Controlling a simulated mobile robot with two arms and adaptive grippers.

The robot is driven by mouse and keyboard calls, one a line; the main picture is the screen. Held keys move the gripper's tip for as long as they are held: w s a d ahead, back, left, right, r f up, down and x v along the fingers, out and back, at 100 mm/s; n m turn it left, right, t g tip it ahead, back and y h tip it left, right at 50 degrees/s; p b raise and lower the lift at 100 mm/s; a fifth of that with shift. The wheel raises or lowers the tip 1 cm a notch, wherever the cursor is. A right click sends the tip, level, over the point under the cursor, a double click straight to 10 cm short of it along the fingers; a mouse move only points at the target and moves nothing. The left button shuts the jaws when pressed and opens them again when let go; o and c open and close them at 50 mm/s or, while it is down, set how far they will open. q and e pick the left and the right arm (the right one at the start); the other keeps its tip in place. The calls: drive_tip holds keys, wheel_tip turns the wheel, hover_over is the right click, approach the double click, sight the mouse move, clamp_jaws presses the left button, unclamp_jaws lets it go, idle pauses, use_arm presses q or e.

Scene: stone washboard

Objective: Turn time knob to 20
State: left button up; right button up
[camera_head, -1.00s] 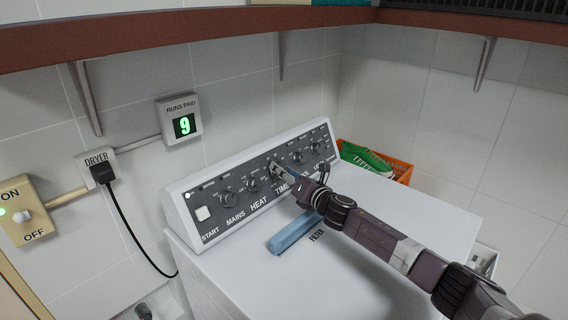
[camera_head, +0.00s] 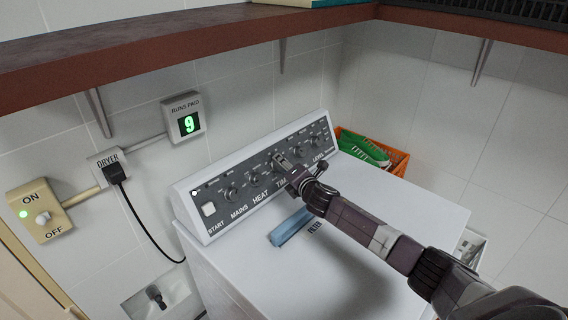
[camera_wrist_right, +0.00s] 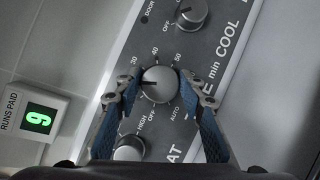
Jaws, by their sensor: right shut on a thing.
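The dryer's control panel (camera_head: 232,192) slopes along the back of the white dryer. The round grey time knob (camera_wrist_right: 159,85) is in the middle of the right wrist view. Its dark pointer line points left, below the "30" mark; the marks there are hidden by a finger. "40", "50", "AUTO" and "OFF" show around it. My right gripper (camera_wrist_right: 157,92) is shut on the knob, one fingertip on each side. In the head view my right gripper (camera_head: 289,167) reaches the panel and largely hides the knob. My left gripper is not in view.
The heat knob (camera_wrist_right: 129,148) and cool knob (camera_wrist_right: 191,13) are close on either side. A blue filter handle (camera_head: 290,226) sits on the dryer top below my arm. A "RUNS PAID" display (camera_head: 188,122) reads 9.

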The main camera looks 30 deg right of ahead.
idle(0.3)
drive_tip(key=o, duration=1.2)
drive_tip(key=shift+c, duration=0.2)
drive_tip(key=v, duration=1.2)
